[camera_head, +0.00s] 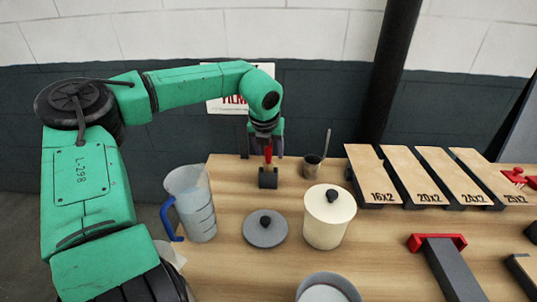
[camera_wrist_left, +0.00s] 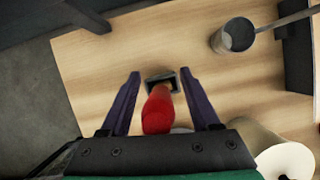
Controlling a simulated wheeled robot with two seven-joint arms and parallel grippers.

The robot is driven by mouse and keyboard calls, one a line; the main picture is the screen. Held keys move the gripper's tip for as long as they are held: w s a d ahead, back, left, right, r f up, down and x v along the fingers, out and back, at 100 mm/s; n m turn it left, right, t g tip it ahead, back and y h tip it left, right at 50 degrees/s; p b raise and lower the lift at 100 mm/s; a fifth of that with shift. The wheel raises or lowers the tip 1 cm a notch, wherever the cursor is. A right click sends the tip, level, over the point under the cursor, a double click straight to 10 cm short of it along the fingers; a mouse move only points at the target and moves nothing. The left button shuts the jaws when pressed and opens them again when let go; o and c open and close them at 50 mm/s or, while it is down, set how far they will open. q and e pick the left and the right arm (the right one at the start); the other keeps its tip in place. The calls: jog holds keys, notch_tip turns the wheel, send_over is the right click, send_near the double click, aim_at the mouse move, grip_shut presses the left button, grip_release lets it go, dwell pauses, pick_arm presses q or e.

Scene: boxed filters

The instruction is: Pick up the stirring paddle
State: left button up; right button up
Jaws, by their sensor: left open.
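A red-handled tool (camera_head: 268,152), seemingly the stirring paddle, stands upright in a small dark block holder (camera_head: 268,178) near the table's far left edge. Its lower end is hidden in the holder. In the left wrist view the red handle (camera_wrist_left: 158,110) rises toward the camera, with the holder (camera_wrist_left: 172,78) beyond it. My left gripper (camera_head: 265,154) is above the holder, pointing down. Its dark fingers (camera_wrist_left: 160,76) are open, one on each side of the red handle, with visible gaps in the wrist view. My right gripper is not in view.
A small metal cup (camera_head: 312,168) with a thin rod stands just right of the holder. A measuring jug (camera_head: 192,203), a grey lid (camera_head: 265,230) and a cream lidded canister (camera_head: 329,218) stand nearer. Labelled boards (camera_head: 415,172) and a red-ended bar (camera_head: 452,268) lie right.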

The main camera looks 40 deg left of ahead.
pick_arm(q)
grip_shut()
jog(key=shift+r, duration=0.1)
